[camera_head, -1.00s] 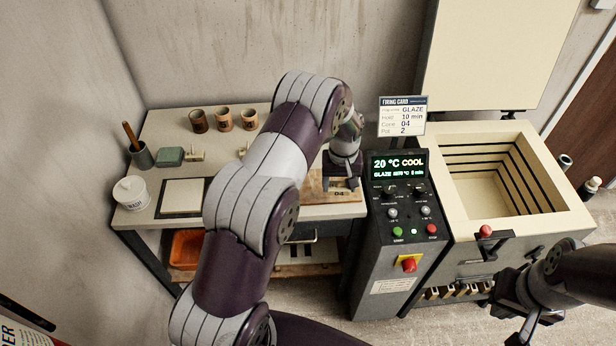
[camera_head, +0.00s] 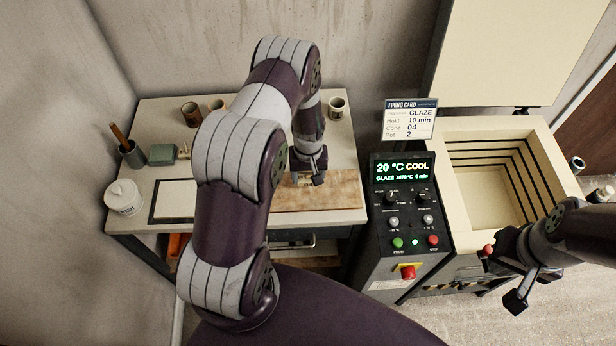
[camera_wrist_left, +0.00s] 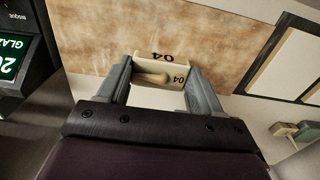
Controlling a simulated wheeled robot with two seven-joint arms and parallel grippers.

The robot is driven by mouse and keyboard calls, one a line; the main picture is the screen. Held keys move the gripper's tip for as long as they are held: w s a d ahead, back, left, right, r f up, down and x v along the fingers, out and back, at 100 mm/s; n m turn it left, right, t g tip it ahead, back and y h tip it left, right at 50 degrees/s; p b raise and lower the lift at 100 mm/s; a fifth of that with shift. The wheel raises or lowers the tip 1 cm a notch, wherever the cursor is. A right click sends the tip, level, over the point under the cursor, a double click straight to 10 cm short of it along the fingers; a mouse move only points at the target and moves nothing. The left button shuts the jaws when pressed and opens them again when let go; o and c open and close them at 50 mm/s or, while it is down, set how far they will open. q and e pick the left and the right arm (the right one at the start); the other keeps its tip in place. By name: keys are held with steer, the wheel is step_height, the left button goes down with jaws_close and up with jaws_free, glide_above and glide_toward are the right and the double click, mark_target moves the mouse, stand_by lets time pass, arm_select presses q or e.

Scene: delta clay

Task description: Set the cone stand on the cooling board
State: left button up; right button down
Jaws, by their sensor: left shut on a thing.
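The cone stand (camera_wrist_left: 158,74) is a small cream block marked 04, with a rounded cone on it. My left gripper (camera_head: 310,178) is shut on it, one finger on each side in the left wrist view. The cooling board (camera_head: 338,190) is a brown, mottled slab at the front right of the table. It fills much of the left wrist view (camera_wrist_left: 205,28). The stand is over the board's left part in the head view; I cannot tell whether it touches. My right gripper (camera_head: 532,287) is in front of the kiln, apart from these things, its fingers spread and empty.
A framed pale panel (camera_head: 175,199), a white tub (camera_head: 123,197), a green block (camera_head: 162,154) and a tool pot (camera_head: 132,154) stand left on the table. Cups (camera_head: 337,106) stand at the back. The control box (camera_head: 402,205) and open kiln (camera_head: 480,240) are on the right.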

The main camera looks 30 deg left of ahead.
mark_target(309, 179)
arm_select(q)
steer(key=f, duration=0.1)
steer(key=f+p, duration=0.1)
steer(key=shift+s+d+f, duration=0.15)
steer(key=shift+d+f, duration=0.05)
steer(key=shift+f, duration=0.6)
steer(key=shift+s+f, duration=0.1)
steer(key=shift+a+f, duration=0.1)
steer(key=o, duration=1.1)
